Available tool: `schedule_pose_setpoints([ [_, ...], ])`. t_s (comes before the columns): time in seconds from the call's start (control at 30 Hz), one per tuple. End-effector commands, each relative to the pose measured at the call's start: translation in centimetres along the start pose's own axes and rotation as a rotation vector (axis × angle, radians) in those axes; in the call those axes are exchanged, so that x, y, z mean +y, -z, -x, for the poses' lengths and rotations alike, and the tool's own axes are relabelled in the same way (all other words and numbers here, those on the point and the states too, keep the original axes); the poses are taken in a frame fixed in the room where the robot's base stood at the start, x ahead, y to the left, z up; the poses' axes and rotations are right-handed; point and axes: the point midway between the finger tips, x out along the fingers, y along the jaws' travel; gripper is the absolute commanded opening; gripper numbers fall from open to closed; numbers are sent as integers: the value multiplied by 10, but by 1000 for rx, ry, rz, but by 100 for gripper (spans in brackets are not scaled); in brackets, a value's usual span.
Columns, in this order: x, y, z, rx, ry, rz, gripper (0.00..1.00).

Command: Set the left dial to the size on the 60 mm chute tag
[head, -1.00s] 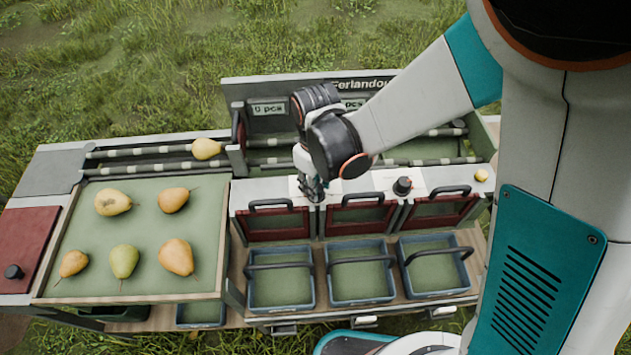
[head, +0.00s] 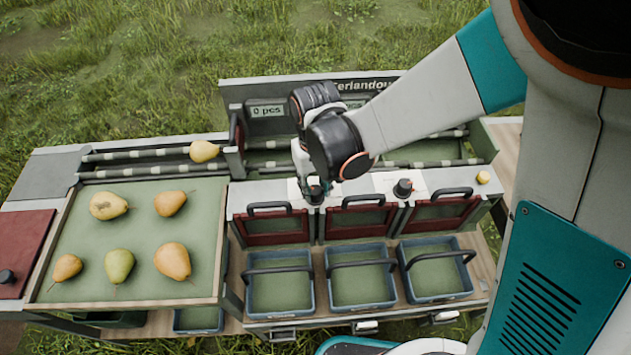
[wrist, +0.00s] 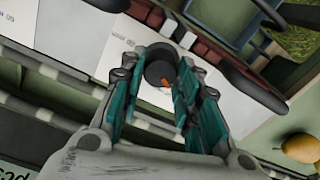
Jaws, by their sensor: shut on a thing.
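The left dial (wrist: 160,72) is a dark round knob with an orange mark. It sits on a white label plate on the counter. My gripper (head: 314,190) points down over it, and in the wrist view its teal fingers are shut on the knob from both sides. In the head view the gripper hides part of the dial. The right dial (head: 403,188), a black knob, stands free on its own white plate.
Three red-framed chute doors with black handles (head: 268,207) line the front, above three blue-grey crates (head: 280,313). A yellow button (head: 483,177) is at right. A green tray (head: 140,230) at left holds several pears. One pear (head: 204,151) lies on the rollers.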

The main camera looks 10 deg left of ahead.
Motion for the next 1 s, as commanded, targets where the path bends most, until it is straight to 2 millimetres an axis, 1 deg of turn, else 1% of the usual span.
schedule_pose_setpoints([
  [0.3, 1, 0, -1, 0, 0, -280, 6],
  [0.5, 1, -1, -1, 0, 0, -415, 6],
  [0.7, 1, -1, -1, 0, 0, -502, 6],
  [1.0, 1, -1, 0, -1, 0, -553, 6],
])
